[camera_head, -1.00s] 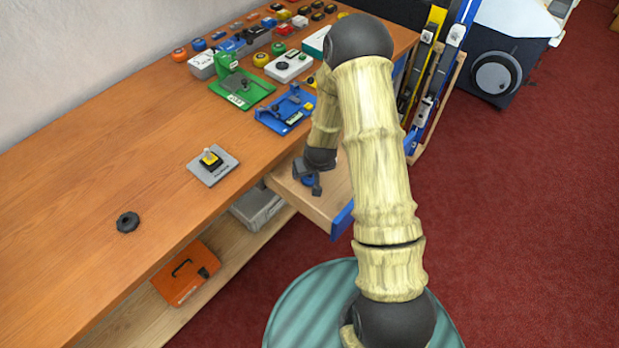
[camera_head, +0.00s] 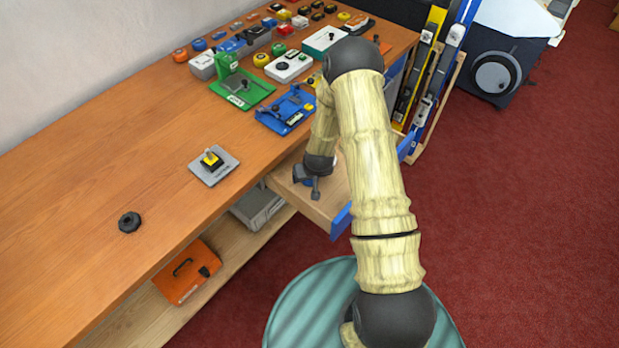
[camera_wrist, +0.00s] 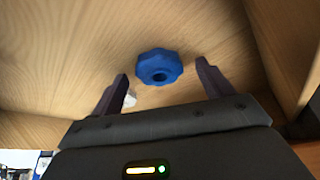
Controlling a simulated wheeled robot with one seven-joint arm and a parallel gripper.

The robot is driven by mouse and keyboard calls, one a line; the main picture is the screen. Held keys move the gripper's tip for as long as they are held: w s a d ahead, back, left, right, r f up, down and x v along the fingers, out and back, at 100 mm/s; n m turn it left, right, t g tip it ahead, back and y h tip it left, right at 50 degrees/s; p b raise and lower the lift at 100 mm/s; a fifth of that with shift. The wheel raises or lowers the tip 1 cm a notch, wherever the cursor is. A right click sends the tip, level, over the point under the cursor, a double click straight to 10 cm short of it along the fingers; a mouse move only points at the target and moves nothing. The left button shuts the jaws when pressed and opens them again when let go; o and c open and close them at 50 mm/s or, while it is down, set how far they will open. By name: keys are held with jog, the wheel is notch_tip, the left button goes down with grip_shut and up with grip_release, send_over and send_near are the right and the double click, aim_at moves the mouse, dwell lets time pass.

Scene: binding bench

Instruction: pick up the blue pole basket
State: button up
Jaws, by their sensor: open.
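The blue pole basket (camera_wrist: 159,66) is a small lobed disc with a hole in its middle. It lies on the bare wooden floor of the open drawer (camera_head: 327,205). In the wrist view it sits ahead of my gripper (camera_wrist: 161,84), roughly midway between the two fingers, and neither finger touches it. In the head view my gripper (camera_head: 309,186) points down into the drawer and is open and empty. There the basket is mostly hidden behind the gripper, with only a bit of blue showing.
A small white object (camera_wrist: 129,100) lies near the left finger. The drawer's side wall (camera_wrist: 285,45) rises on the right in the wrist view. The workbench (camera_head: 90,190) holds a grey plate (camera_head: 201,173), a black ring (camera_head: 129,222) and blue and green fixtures. Skis stand at the bench end.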

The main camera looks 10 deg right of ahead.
jog(key=c, duration=1.1)
jog(key=shift+o, duration=0.2)
notch_tip(320, 180, up, 10)
jog(key=shift+b, duration=0.35)
